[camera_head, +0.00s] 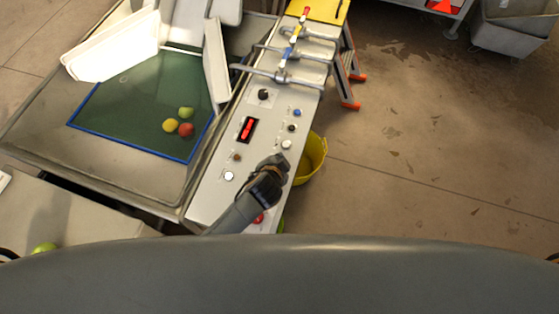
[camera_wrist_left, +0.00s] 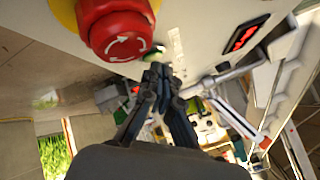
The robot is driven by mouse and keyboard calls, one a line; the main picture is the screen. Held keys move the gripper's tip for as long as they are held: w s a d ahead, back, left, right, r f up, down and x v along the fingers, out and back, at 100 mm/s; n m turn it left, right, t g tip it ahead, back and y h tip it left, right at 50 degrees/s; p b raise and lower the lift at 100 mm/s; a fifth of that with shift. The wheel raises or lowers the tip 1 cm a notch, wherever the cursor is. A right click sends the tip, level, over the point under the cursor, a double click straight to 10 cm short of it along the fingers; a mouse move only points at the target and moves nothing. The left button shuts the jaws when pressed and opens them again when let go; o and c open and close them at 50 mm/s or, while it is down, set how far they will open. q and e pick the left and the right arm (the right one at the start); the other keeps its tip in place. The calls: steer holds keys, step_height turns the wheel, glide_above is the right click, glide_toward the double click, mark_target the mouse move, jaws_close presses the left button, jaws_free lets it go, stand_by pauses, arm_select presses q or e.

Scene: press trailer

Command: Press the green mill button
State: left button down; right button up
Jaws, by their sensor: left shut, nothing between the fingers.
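A sloped grey control panel (camera_head: 217,187) carries several buttons and knobs. My left gripper (camera_head: 278,161) is over its right side, shut and empty. In the left wrist view the closed fingertips (camera_wrist_left: 158,73) are right at a small green button (camera_wrist_left: 152,55) and cover part of it. I cannot tell whether they touch it. In the head view my gripper and arm hide the green button. A large red button (camera_wrist_left: 122,32) with white arrows sits beside the green one; a bit of it shows in the head view (camera_head: 259,218). My right gripper is not in view.
A red-lit display (camera_head: 248,130), a white button (camera_head: 228,176) and valve levers (camera_head: 284,77) are on the panel. A tray with green mesh (camera_head: 130,112) and fruit is left. A yellow bucket (camera_head: 312,158) stands right, with open floor beyond.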

arm_select(q)
steer(key=shift+f, duration=0.45)
stand_by(0.6)
steer(key=shift+r, duration=0.1)
steer(key=shift+r+p, duration=0.7)
steer(key=shift+r, duration=0.05)
step_height(320, 180, up, 5)
steer(key=p, duration=0.5)
steer(key=shift+r, duration=0.1)
stand_by(0.4)
stand_by(0.5)
